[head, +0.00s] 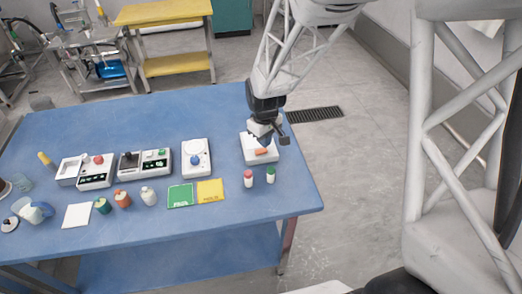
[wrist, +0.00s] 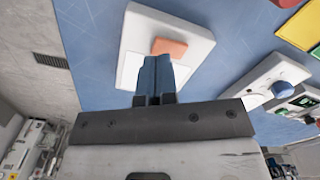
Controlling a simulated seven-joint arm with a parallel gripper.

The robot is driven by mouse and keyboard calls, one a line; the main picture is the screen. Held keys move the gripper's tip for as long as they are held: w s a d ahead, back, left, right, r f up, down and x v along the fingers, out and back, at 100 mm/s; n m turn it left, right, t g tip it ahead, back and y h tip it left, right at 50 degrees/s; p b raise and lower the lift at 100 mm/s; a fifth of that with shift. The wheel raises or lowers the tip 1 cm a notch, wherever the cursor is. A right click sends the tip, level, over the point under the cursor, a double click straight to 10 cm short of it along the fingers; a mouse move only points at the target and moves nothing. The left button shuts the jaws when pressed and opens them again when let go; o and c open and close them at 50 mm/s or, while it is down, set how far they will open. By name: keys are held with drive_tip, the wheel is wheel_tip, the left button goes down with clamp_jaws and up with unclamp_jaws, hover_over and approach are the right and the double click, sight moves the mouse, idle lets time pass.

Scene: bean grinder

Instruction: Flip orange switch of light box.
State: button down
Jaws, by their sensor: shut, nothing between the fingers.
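The light box (head: 252,157) is a flat white box near the right end of the blue table. Its orange switch (head: 261,151) shows just below my gripper (head: 266,138). In the wrist view the light box (wrist: 198,38) lies ahead, with the orange switch (wrist: 170,47) on its top. My gripper (wrist: 155,70) is shut and empty, with its blue-grey fingers together. The fingertips are right beside the orange switch and overlap the box in the picture. I cannot tell whether they touch it. Part of the box is hidden behind the gripper.
A white device with a blue knob (head: 195,158) stands left of the light box. Small bottles with a red cap (head: 248,178) and a green cap (head: 270,175) stand in front. Green (head: 180,195) and yellow (head: 210,190) cards lie front left. The table's right edge is close.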

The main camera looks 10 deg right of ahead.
sight(265, 150)
drive_tip(key=shift+f, duration=1.3)
idle(1.6)
drive_tip(key=shift+r, duration=0.15)
drive_tip(key=shift+r, duration=3.4)
drive_tip(key=shift+s+r, duration=0.2)
drive_tip(key=shift+r, duration=0.1)
drive_tip(key=s+d+r+m+t, duration=0.1)
drive_tip(key=s+d+r+m, duration=0.1)
drive_tip(key=s+r, duration=0.7)
drive_tip(key=s+d+r+m+t, duration=0.1)
drive_tip(key=s+r+m, duration=0.3)
drive_tip(key=s, duration=1.2)
wheel_tip(265, 150, up, 5)
drive_tip(key=shift+d+f+t, duration=0.15)
drive_tip(key=shift+d+t, duration=0.15)
drive_tip(key=shift+d, duration=0.1)
